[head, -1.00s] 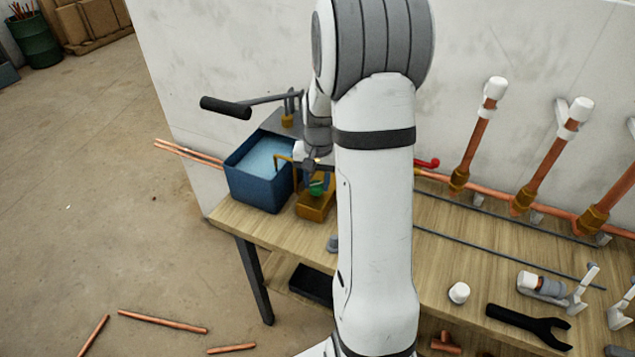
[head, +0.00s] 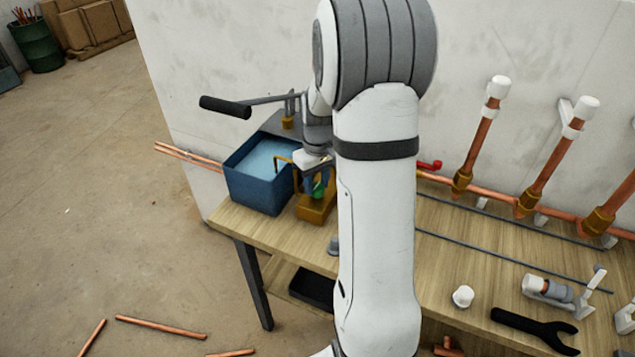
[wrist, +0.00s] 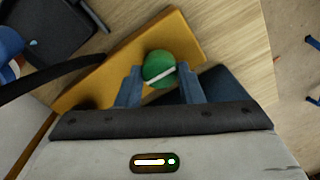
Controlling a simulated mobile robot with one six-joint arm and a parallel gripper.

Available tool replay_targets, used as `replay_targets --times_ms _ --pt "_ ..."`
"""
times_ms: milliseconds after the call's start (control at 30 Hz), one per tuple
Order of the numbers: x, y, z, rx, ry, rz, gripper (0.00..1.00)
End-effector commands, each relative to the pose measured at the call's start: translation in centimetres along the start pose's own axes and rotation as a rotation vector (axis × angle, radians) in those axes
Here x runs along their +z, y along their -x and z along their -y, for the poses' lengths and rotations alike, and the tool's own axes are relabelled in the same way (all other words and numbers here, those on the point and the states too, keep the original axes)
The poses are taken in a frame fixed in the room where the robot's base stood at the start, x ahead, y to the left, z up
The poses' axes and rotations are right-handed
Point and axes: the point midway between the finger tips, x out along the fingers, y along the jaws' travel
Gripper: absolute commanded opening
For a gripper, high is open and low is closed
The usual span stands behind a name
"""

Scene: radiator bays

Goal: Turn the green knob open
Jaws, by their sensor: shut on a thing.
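The green knob (wrist: 159,68) sits on top of a yellow block (wrist: 85,88) in the wrist view, with a white line across it. My gripper (wrist: 160,84) has its two blue fingers on either side of the knob and is shut on it. In the head view the knob (head: 319,189) shows small and partly hidden below my gripper (head: 317,182). The yellow block (head: 313,208) stands on the wooden bench beside a blue water tank. My arm hides the bench to the right of the block.
The blue tank (head: 255,190) holds water, and a black-handled lever (head: 225,107) reaches over it. Copper pipes with white caps (head: 498,87) stand along the wall. A white cap (head: 463,296) and a black wrench (head: 535,328) lie on the bench. Copper tubes (head: 160,331) lie on the floor.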

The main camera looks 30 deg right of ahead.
Motion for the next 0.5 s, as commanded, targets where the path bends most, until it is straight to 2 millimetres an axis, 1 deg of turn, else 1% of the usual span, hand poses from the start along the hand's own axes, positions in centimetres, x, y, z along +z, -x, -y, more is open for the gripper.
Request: replay_targets --times_ms 200,500 --pt "-0.06 0.07 0.0 0.001 0.046 0.0 0.11" --pt "-0.08 0.09 -0.01 0.001 0.054 0.0 0.11"
